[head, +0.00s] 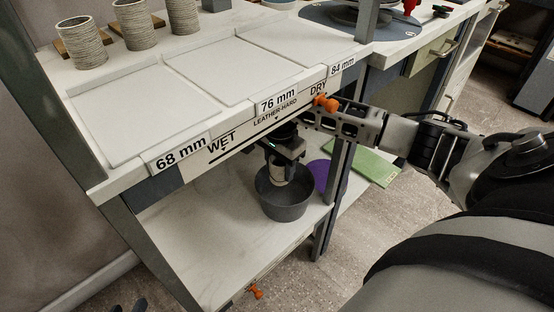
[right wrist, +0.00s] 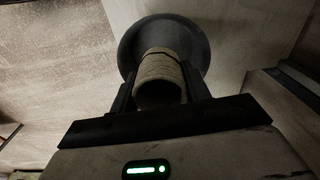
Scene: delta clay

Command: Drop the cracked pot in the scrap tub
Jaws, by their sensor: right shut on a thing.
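A ribbed beige pot (right wrist: 160,68) is held between the two dark fingers of my right gripper (head: 283,160), pointing down; its fingers also show in the right wrist view (right wrist: 158,95). In the head view the pot (head: 279,174) hangs over the mouth of the dark grey round scrap tub (head: 285,209), its lower end seeming to reach the rim. The tub also shows behind the pot in the right wrist view (right wrist: 128,48). I cannot make out a crack. My left gripper (head: 129,306) shows only as two dark, separated tips at the bottom edge, empty.
The tub stands on a white lower shelf (head: 215,230) beneath a worktop labelled WET, LEATHER-HARD and DRY. Several similar pots (head: 134,24) stand on the worktop. A grey post (head: 334,185) rises right of the tub. Purple (head: 320,174) and green (head: 372,164) flat pieces lie beyond.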

